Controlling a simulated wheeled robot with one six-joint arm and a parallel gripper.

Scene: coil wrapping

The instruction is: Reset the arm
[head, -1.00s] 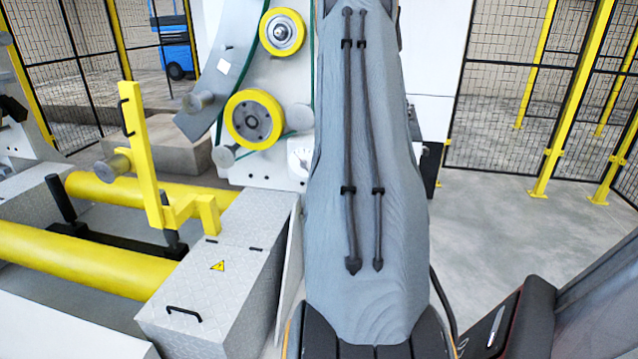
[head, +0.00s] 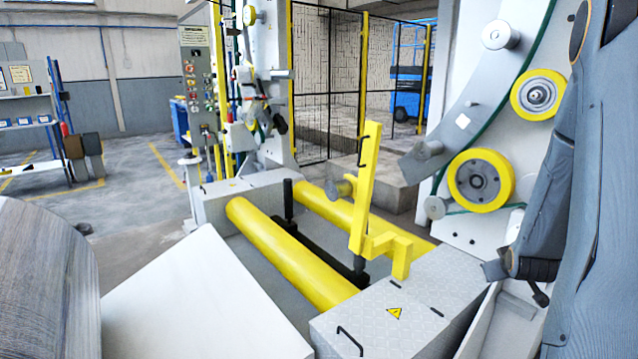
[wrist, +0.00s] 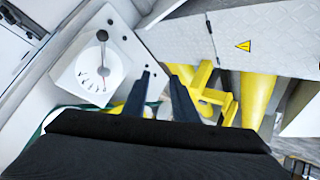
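My gripper (wrist: 158,78) shows in the wrist view with its two dark fingers apart and nothing between them. It hangs close to the white wrapping machine, near a white dial plate (wrist: 97,66) with a pointer. Beyond its fingers are a yellow bracket (wrist: 206,92) and a grey metal box (wrist: 262,30) with a warning sign. In the head view my grey arm stands along the right edge, partly out of frame, in front of the machine's right side. The end of the arm looks small and partly hidden there.
Two yellow rollers (head: 285,255) lie left of the metal box (head: 400,315), with a yellow upright (head: 363,190) between. The machine's yellow wheels (head: 481,181) are close to my arm. A large coil (head: 45,285) is at the lower left. Open floor (head: 130,185) lies behind it.

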